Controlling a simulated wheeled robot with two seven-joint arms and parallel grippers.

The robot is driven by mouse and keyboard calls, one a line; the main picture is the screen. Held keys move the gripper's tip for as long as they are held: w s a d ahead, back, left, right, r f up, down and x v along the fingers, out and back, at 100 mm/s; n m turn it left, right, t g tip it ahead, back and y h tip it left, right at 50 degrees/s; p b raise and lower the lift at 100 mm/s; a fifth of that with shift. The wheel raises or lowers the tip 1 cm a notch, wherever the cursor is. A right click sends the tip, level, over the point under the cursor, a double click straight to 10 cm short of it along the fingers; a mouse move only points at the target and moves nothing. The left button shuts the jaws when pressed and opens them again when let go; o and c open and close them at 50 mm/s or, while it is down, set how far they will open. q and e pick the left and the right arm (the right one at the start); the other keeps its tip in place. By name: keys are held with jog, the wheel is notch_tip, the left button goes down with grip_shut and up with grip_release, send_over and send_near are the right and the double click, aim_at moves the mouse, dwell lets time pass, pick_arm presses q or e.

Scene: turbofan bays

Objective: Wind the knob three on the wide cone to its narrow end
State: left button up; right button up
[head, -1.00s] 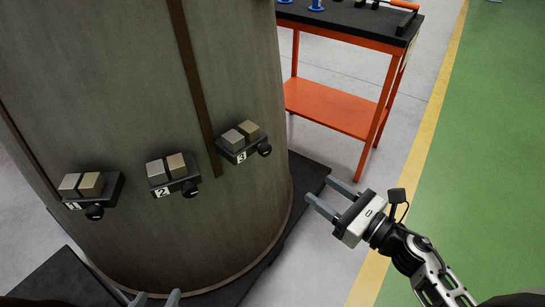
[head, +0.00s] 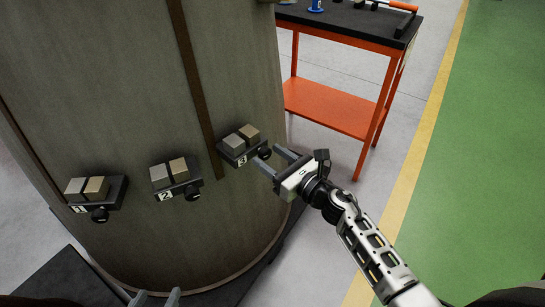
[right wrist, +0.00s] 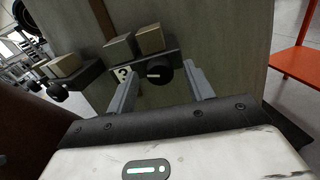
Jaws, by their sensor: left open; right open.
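The wide cone (head: 120,90) is the big grey-brown curved body at left. Its bracket three (head: 238,155), with a "3" label, a grey block and a tan block, carries the black knob three (head: 265,153). The knob also shows in the right wrist view (right wrist: 158,72), with a pale pointer line roughly level across its face. My right gripper (head: 266,156) is open, its fingertips close to the knob, one on either side in the picture. I cannot tell whether they touch it. My left gripper (head: 157,297) is open at the bottom edge, below the brackets.
Brackets two (head: 176,185) and one (head: 97,200), with similar blocks and knobs, sit left of bracket three. A dark strip (head: 197,90) runs down the cone. An orange cart (head: 335,105) stands behind at right. The floor to the right is free.

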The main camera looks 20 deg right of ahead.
jog(key=shift+c, duration=0.3)
jog(key=c, duration=0.9)
